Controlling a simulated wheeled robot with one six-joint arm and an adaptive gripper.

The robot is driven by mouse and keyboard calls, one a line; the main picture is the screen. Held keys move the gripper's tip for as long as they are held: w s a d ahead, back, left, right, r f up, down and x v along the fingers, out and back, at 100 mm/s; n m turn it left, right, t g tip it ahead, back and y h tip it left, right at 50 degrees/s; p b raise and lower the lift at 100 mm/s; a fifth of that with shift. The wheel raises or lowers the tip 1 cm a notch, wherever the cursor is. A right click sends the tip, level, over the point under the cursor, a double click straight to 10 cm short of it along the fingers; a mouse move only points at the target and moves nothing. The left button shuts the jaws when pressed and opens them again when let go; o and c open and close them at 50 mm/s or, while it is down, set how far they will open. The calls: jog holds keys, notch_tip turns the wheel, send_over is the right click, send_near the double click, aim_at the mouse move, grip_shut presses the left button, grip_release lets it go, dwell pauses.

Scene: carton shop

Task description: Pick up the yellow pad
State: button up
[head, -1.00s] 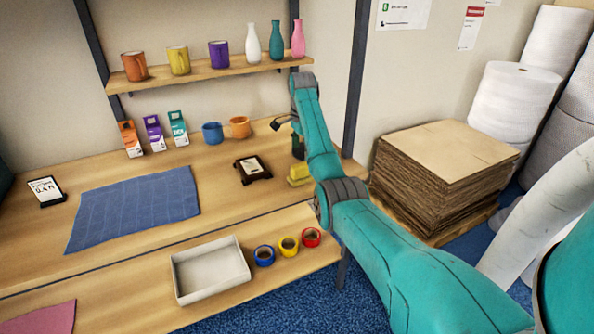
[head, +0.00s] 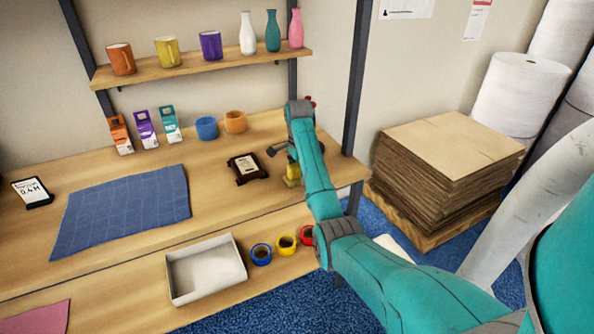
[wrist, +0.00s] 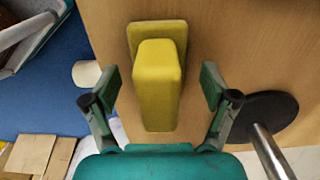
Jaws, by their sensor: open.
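The yellow pad (wrist: 158,85) is in the middle of the wrist view, a block on a wider flat base, standing on the wooden table. My gripper (wrist: 157,88) is open, with one finger on each side of the pad and a visible gap on both sides. In the head view the yellow pad (head: 292,172) is mostly hidden behind my arm, near the table's right end. How far my fingertips are above the table cannot be told.
A round black base with a metal post (wrist: 262,117) stands close to my right finger. In the head view a dark framed stand (head: 247,167) sits left of the pad. The table's edge and blue floor (wrist: 45,98) lie to the left in the wrist view.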

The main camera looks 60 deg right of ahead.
jog(key=shift+f, duration=0.25)
jog(key=c, duration=1.4)
jog(key=shift+o, duration=0.2)
